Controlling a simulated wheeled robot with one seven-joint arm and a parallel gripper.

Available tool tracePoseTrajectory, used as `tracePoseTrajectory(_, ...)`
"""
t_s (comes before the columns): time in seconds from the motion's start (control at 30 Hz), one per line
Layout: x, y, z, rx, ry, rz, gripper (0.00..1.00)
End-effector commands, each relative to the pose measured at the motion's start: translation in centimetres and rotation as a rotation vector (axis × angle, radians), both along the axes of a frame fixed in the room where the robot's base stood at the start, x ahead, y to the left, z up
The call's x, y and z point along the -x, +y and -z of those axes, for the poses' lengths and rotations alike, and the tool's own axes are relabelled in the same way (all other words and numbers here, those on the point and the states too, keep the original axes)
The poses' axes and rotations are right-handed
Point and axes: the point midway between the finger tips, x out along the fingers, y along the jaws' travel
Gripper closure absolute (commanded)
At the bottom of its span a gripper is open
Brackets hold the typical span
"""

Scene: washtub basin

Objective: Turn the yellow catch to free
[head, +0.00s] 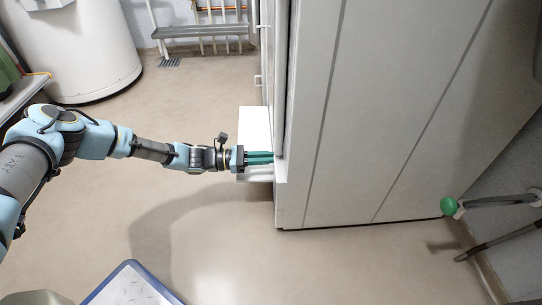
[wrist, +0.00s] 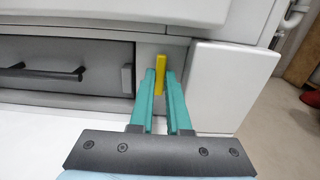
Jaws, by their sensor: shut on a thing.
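The yellow catch (wrist: 160,72) shows in the wrist view as a narrow upright bar, leaning slightly, on a pale panel between a dark drawer front and a white block. My gripper (wrist: 164,80) has two teal fingers that reach up to the catch and are shut on it, one on each side. Its lower part is hidden between the fingers. In the head view my gripper (head: 272,157) reaches in at the side of the tall pale cabinet (head: 345,120), and the catch is hidden there.
A dark drawer (wrist: 60,65) with a black bar handle (wrist: 40,73) is left of the catch. A white block (wrist: 225,80) stands close on the right. A white ledge (head: 254,122) juts out beside my gripper. The floor (head: 190,225) below my arm is mostly clear.

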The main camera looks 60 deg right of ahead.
Motion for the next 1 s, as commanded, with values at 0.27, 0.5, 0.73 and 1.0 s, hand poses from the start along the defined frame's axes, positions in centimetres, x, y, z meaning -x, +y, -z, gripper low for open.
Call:
tracePoseTrajectory(0.27, 0.18, 0.21, 0.37, 0.011, -0.014, 0.003, 1.0)
tracePoseTrajectory(0.5, 0.17, 0.21, 0.4, 0.01, -0.015, 0.003, 1.0)
tracePoseTrajectory(0.73, 0.1, 0.12, 0.24, 0.011, -0.013, 0.002, 0.6)
tracePoseTrajectory(1.0, 0.03, 0.07, 0.11, 0.013, -0.012, 0.0, 0.55)
